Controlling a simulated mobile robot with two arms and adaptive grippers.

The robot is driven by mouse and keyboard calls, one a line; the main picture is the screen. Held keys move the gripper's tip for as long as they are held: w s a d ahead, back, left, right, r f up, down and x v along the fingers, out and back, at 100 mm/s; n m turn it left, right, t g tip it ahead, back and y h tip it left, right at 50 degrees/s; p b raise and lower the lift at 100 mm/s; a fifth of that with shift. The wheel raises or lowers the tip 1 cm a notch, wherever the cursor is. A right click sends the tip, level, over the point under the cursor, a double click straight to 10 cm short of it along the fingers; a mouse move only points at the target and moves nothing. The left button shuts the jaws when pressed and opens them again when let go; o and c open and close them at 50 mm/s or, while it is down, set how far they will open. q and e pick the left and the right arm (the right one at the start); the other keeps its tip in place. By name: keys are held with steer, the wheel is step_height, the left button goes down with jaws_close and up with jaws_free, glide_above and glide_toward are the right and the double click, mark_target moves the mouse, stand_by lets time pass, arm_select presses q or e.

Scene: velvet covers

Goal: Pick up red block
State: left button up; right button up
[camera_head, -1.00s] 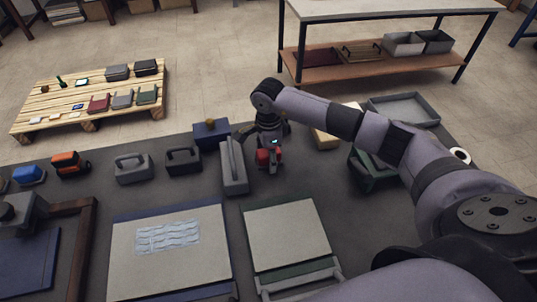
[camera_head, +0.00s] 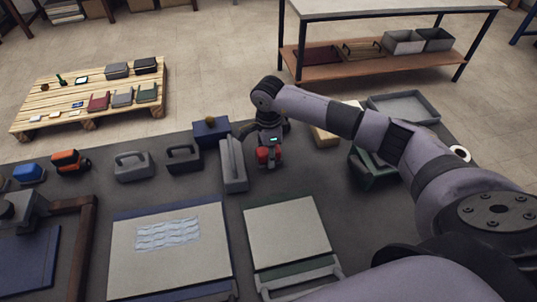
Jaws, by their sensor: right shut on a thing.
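The red block (camera_head: 263,157) is small and sits between the fingers of my right gripper (camera_head: 269,160). The gripper points down over the dark table and is shut on the block. The fingers hide part of the block. I cannot tell whether the block touches the table. My left gripper is not in view.
A blue box (camera_head: 211,134) and grey handled blocks (camera_head: 133,167) stand to the left. Pale boards (camera_head: 286,236) lie in front. A green holder (camera_head: 374,166) and a grey tray (camera_head: 402,107) are on the right. Bare table lies right of the gripper.

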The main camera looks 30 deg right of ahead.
steer(key=shift+r, duration=0.1)
steer(key=shift+c, duration=0.4)
steer(key=shift+w+r, duration=0.1)
steer(key=shift+r, duration=0.45)
step_height(320, 180, up, 19)
steer(key=b, duration=0.3)
steer(key=o, duration=0.7)
steer(key=shift+f, duration=0.1)
steer(key=c, duration=0.5)
